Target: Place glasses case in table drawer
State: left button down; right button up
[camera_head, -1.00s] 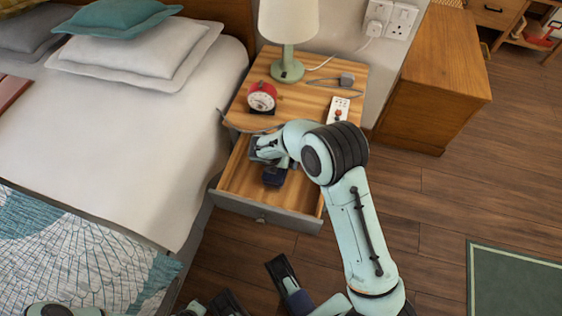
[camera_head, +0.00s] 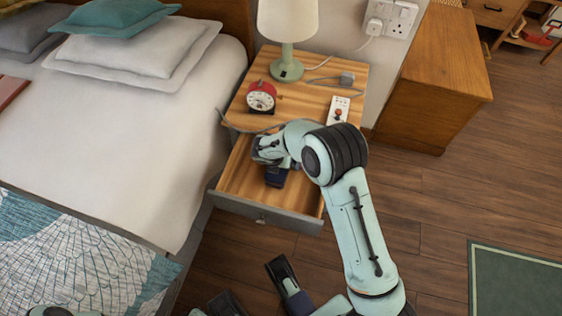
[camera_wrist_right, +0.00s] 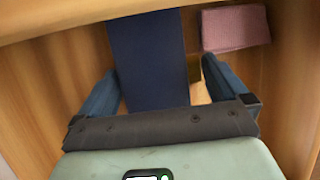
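The glasses case (camera_wrist_right: 148,55) is a dark blue oblong in the right wrist view. It lies inside the open table drawer (camera_head: 235,184), between the fingers of my right gripper (camera_wrist_right: 160,90). The fingers are wide apart, with a clear gap on the case's right side. In the head view my right gripper (camera_head: 273,166) reaches down into the drawer, and I cannot clearly tell the case from the dark fingers there. My left gripper (camera_head: 255,285) is at the bottom of the head view, its fingers apart and nothing seen between them.
A pink item (camera_wrist_right: 235,28) and a small yellowish item (camera_wrist_right: 194,68) also lie in the drawer. The bedside table top (camera_head: 300,98) bears a lamp (camera_head: 287,35), a red alarm clock (camera_head: 261,97), a remote (camera_head: 338,110) and a cable. The bed (camera_head: 130,140) borders the left side.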

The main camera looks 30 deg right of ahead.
pick_arm(q)
jog(key=shift+r, duration=0.1)
pick_arm(e)
jog(key=shift+r, duration=0.1)
jog(key=p+v, duration=0.2)
jog(key=v, duration=0.5)
jog(key=shift+r+p, duration=0.3)
jog(key=shift+r, duration=0.05)
pick_arm(q)
jog(key=w+d+r+t+p, duration=0.1)
jog(key=w+r, duration=0.2)
jog(key=r, duration=0.2)
jog(key=shift+d+r, duration=0.35)
jog(key=shift+d, duration=0.05)
pick_arm(e)
jog(key=v, duration=0.4)
jog(key=shift+a+r, duration=0.15)
jog(key=shift+r, duration=0.1)
pick_arm(q)
jog(key=shift+w, duration=0.1)
